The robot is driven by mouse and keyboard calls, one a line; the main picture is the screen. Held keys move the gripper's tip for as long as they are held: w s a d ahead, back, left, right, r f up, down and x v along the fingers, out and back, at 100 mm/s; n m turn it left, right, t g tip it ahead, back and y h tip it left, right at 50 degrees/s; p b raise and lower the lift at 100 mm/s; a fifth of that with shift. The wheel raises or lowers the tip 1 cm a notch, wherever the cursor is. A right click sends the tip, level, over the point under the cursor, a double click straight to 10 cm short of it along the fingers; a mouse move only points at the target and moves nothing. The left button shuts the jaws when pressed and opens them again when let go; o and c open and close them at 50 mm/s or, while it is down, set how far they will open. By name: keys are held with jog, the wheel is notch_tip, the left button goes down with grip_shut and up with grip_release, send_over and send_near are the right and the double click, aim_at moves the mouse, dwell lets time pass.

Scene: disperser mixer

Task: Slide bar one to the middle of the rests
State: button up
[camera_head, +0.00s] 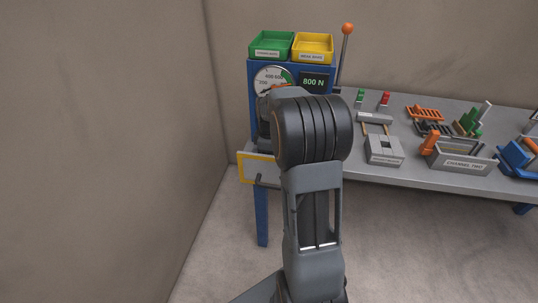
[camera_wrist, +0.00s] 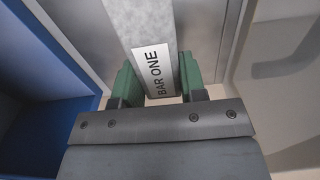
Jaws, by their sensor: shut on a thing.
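Bar one (camera_wrist: 145,20) is a grey bar with a white label reading BAR ONE, seen running away from my gripper in the wrist view. My gripper (camera_wrist: 159,80) is shut on bar one, with a green finger pad on each side of it near the labelled end. In the head view my own arm covers the bar and the gripper. The rests cannot be made out in either view.
A blue machine wall (camera_wrist: 35,75) stands close left of my gripper. The blue machine (camera_head: 254,85) carries a dial, an 800 N display (camera_head: 314,83), green (camera_head: 271,44) and yellow (camera_head: 313,47) trays, and an orange-knobbed lever (camera_head: 345,55). Several fixtures occupy the grey bench (camera_head: 430,180) at right.

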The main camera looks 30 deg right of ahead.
jog(key=shift+w, duration=0.15)
jog(key=shift+w+a+p, duration=0.1)
jog(key=shift+w+p, duration=0.3)
jog(key=shift+w, duration=0.6)
jog(key=o, duration=1.2)
jog(key=shift+r, duration=0.1)
notch_tip(320, 180, up, 14)
jog(key=shift+a+f, duration=0.1)
jog(key=shift+f, duration=0.05)
